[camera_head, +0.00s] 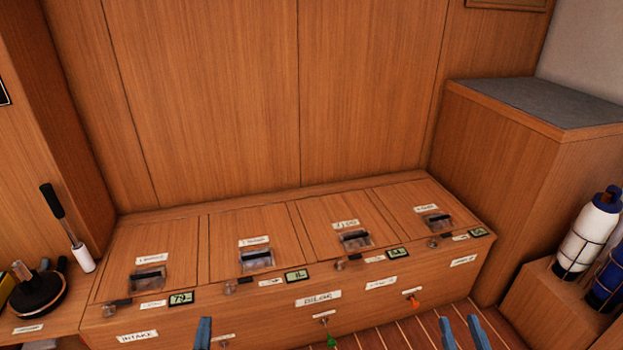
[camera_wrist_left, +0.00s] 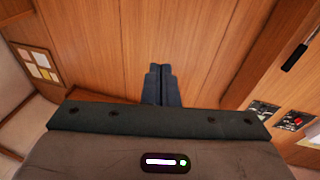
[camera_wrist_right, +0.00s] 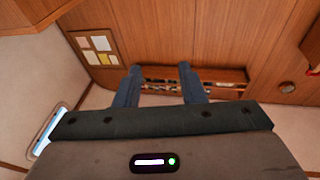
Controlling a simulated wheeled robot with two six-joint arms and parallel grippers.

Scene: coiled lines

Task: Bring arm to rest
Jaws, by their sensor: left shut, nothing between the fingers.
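My left gripper (camera_head: 203,333) shows at the bottom edge of the head view, left of centre. In the left wrist view its two fingers (camera_wrist_left: 161,72) lie together with nothing between them, in front of wood panelling. My right gripper (camera_head: 461,330) shows at the bottom edge, right of centre. Its two fingers stand apart and empty, and the right wrist view shows the same gap (camera_wrist_right: 158,72). Both fingertips appear in front of the bench's lower front and the slatted floor. The rest of both arms is out of the head view.
A long wooden bench (camera_head: 225,309) with several latched lids and small displays runs along the wall. A grey-topped cabinet (camera_head: 545,100) stands at right, beside caged white and blue bottles (camera_head: 590,232). A black-handled tool (camera_head: 66,225) and a round dark object (camera_head: 38,292) are at left.

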